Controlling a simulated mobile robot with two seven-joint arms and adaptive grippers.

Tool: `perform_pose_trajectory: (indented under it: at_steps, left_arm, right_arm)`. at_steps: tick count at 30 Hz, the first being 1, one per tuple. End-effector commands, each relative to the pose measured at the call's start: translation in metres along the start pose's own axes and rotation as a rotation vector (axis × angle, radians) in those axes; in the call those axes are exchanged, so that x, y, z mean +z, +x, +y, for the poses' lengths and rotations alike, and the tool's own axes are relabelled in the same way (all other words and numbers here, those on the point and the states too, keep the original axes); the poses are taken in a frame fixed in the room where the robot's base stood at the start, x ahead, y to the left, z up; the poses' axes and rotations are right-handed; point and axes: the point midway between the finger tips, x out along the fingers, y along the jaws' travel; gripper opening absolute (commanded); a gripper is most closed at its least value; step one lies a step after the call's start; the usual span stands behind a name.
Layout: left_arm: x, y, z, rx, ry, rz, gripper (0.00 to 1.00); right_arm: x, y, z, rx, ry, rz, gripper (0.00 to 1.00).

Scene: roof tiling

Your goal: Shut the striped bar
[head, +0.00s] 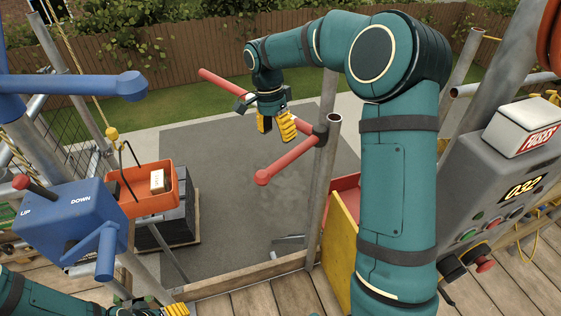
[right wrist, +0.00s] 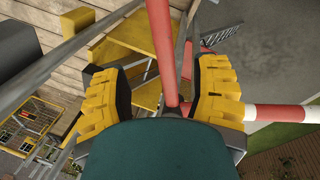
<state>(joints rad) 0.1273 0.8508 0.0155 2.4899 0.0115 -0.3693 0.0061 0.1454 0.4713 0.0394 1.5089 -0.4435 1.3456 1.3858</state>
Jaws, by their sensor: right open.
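The striped bar (head: 222,83), red and white, reaches out from a post on the right of the deck opening toward the upper left, over the grey ground. A red arm with a rounded end (head: 264,177) angles down-left from the same post. My right gripper (head: 276,126) points down at the bar and hides part of it. Its yellow fingers are open. My left gripper (head: 170,309) is partly cut off at the bottom edge.
A blue UP/DOWN control box (head: 75,217) and an orange tub (head: 133,202) stand on the left. A grey console (head: 490,190) is on the right. A yellow panel (head: 341,240) stands beside the right post. A wooden edge board (head: 240,275) borders the opening.

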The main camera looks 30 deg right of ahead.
Motion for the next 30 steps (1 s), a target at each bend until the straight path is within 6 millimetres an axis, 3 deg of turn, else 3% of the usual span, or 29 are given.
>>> perform_pose_trajectory:
  at_steps: [1,9,15,29,30]
  left_arm:
    - [0.001,0.003,-0.001,0.0,0.0,-0.001,0.64]
    - [0.004,0.009,-0.004,0.001,0.003,-0.009,0.64]
    - [0.006,0.012,-0.004,0.001,0.004,-0.011,0.64]
    - [0.006,0.013,-0.005,0.001,0.004,-0.013,0.64]
    - [0.006,0.013,-0.005,0.001,0.004,-0.012,0.64]
  right_arm:
    - [0.0,0.014,0.0,0.004,0.0,-0.002,0.61]
    - [0.001,0.065,0.0,0.002,-0.001,-0.002,0.61]
    - [0.001,0.09,0.0,0.001,-0.003,-0.001,0.61]
    - [0.001,0.099,0.0,-0.001,-0.002,-0.001,0.63]
    - [0.001,0.099,-0.001,-0.001,-0.002,-0.001,0.49]
